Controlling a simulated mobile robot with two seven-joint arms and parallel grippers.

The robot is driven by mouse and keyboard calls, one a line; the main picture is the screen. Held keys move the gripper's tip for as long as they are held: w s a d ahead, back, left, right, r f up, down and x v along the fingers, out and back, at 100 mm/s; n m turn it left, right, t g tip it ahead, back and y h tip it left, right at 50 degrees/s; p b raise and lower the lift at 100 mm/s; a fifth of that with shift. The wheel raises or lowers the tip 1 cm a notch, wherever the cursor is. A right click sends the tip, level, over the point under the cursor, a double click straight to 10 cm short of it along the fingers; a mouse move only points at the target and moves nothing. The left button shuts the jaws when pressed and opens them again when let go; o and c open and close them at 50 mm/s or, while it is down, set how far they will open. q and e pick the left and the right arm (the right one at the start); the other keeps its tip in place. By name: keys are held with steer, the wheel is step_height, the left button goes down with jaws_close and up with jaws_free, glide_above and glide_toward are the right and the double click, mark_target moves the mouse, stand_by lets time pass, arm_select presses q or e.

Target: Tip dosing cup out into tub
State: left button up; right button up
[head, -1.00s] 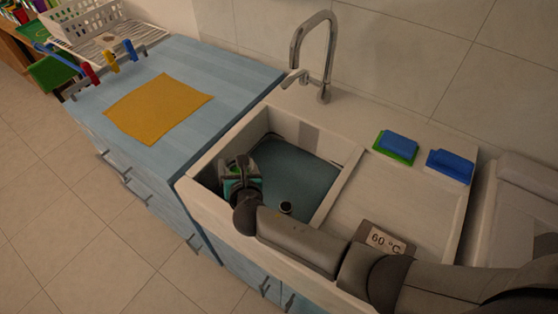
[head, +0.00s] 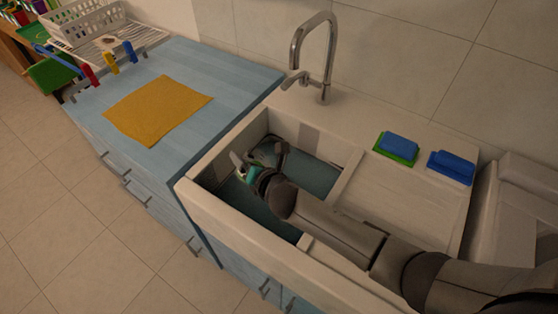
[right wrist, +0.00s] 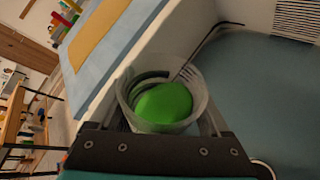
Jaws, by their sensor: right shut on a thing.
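The tub is the white-walled sink basin with blue-grey water (head: 315,173); the water also fills the right side of the right wrist view (right wrist: 275,90). My right gripper (head: 262,160) reaches into the basin over its back left part. It is shut on the dosing cup, a clear cup (right wrist: 125,92) with bright green contents (right wrist: 165,103) in the right wrist view. The cup's mouth faces the wrist camera, and the green is still inside. In the head view the cup is mostly hidden by the gripper. My left gripper is not in view.
A tall metal faucet (head: 328,60) stands behind the basin. Blue and green sponges (head: 398,145) lie on the right ledge. A blue counter (head: 225,70) with a yellow cloth (head: 158,110) is at left.

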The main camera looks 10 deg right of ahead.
mark_target(256, 150)
steer(key=shift+d+r+m+y, duration=0.25)
steer(key=shift+r+m+y, duration=0.15)
steer(key=shift+m+y, duration=0.1)
stand_by(0.6)
steer(key=shift+a+r+m+y+b, duration=0.1)
steer(key=shift+r+m+y+b, duration=0.3)
steer(key=shift+m+y, duration=0.15)
stand_by(0.6)
steer(key=shift+r+m+y+b, duration=0.65)
steer(key=shift+m+y+b, duration=0.35)
steer(key=shift+m, duration=0.15)
stand_by(1.4)
steer(key=shift+w+d+r+m+y+b, duration=0.2)
steer(key=shift+d+m+y, duration=0.1)
steer(key=shift+d, duration=0.1)
steer(key=shift+w+d+r+m+y+b, duration=0.1)
steer(key=shift+d+r+m+y, duration=0.05)
steer(key=shift+d+m, duration=0.2)
stand_by(0.7)
steer(key=shift+d+r+m+y+b, duration=0.2)
steer(key=shift+r+m+y+b, duration=0.2)
steer(key=shift+m+b, duration=0.2)
stand_by(1.1)
